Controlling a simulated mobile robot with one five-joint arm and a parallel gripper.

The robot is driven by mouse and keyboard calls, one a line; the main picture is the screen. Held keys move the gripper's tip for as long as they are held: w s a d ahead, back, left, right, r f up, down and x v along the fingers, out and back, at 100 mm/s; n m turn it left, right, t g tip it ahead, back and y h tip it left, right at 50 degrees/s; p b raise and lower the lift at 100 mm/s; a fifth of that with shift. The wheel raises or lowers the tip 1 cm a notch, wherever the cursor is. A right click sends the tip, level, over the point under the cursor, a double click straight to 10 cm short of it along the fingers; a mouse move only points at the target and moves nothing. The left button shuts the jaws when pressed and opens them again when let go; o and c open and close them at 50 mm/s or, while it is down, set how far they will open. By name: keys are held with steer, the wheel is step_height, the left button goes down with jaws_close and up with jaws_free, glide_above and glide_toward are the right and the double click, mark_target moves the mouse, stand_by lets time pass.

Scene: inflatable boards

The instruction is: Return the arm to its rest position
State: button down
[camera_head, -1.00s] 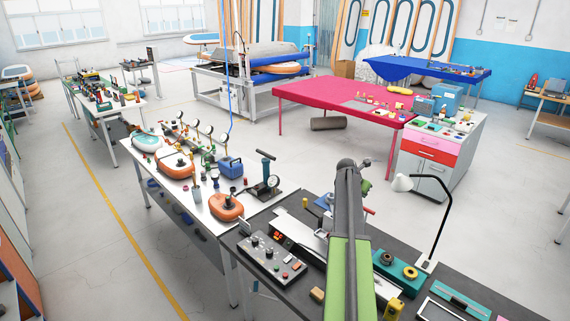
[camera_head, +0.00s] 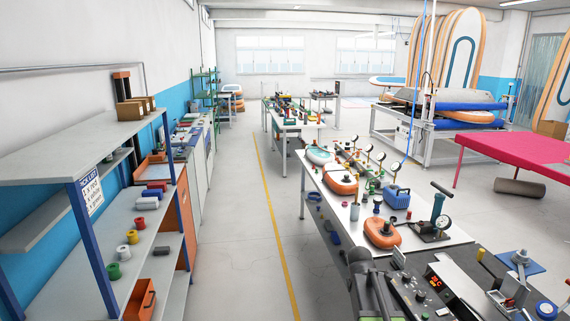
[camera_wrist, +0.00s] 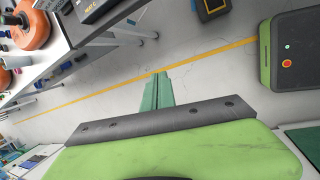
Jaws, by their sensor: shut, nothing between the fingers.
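My arm (camera_head: 372,288) shows at the bottom edge of the head view as a dark grey link with a little green below it. It is low, in front of the near workbench. My gripper (camera_wrist: 158,92) shows in the wrist view as two teal fingers pressed together, reaching out past a dark bar and a green body. It is shut and empty. The gripper cannot be made out in the head view.
A blue-and-grey shelf rack (camera_head: 88,160) with spools and an orange bin stands left. The white workbench (camera_head: 322,202) holds pumps and gauges. A dark bench (camera_head: 455,295) with a control box is close at right. The aisle with the yellow floor line (camera_head: 272,215) is clear.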

steer(key=s+a+f+m+g+y, duration=0.1)
steer(key=s+a+f+m, duration=0.1)
steer(key=s+a+m, duration=0.3)
steer(key=s+a+f+m+g+y, duration=0.1)
steer(key=s+a+m, duration=0.4)
steer(key=s+m, duration=0.6)
steer(key=shift+a+f+m+g+y+b, duration=0.3)
steer(key=shift+f+m+g+b, duration=0.1)
steer(key=shift+m+g, duration=0.35)
